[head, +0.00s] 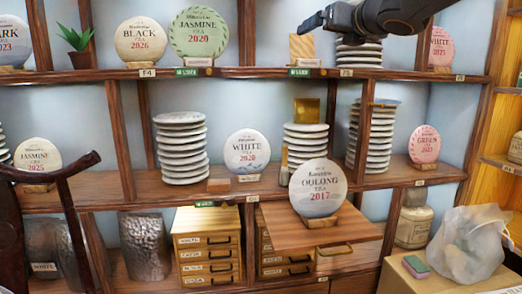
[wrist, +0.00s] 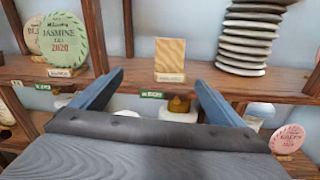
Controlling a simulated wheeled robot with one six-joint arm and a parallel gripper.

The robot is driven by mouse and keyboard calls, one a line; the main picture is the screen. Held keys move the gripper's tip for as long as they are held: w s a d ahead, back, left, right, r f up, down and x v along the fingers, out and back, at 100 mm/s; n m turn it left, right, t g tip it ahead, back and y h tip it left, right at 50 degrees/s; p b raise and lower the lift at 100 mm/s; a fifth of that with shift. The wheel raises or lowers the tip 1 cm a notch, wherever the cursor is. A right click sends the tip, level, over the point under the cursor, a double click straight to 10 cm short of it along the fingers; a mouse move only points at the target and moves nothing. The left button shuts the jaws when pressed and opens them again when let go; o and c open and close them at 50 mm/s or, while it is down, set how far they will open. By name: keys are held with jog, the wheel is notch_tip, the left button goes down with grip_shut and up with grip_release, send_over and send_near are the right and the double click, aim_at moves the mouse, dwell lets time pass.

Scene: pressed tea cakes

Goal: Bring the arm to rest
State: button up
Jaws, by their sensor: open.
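My gripper (head: 312,22) is at the top of the head view, right of centre, in front of the upper shelf. Its arm comes in from the top right. In the wrist view the two blue-grey fingers (wrist: 158,80) are spread apart with nothing between them. Beyond them is a bare wooden stand (wrist: 170,58) on the upper shelf, which also shows just below my gripper in the head view (head: 301,48). The round Oolong 2017 cake (head: 318,188) stands upright on a small stand on a pulled-out drawer (head: 285,232), well below my gripper and apart from it.
The upper shelf (head: 270,73) holds the green-rimmed Jasmine 2020 cake (head: 198,33) and a cake stack (head: 359,56) close to my gripper. The White 2020 cake (head: 247,151) stands on the middle shelf. A dark chair-like frame (head: 62,175) is at left, a plastic bag (head: 468,245) at lower right.

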jog(key=s+d+f+m+g+h, duration=0.2)
jog(key=f+m, duration=0.5)
jog(key=f, duration=0.4)
jog(key=s+d+f+m+g+h, duration=0.1)
jog(key=d+f+m+g+h, duration=0.15)
jog(key=f+m, duration=0.65)
jog(key=s+d+f+m+g+h, duration=0.1)
jog(key=s+d+f+m+g, duration=0.3)
jog(key=f, duration=0.9)
jog(key=s+a+f+m+g, duration=0.2)
jog(key=s+f+m+g, duration=0.2)
jog(key=s+f+m, duration=0.4)
jog(key=s+a+f+m+g+y, duration=0.1)
jog(key=s+a+f+m+g, duration=0.2)
jog(key=s+f+m, duration=0.6)
jog(key=s+f+g, duration=0.1)
jog(key=s+f, duration=0.4)
jog(key=shift+s+a+f, duration=0.35)
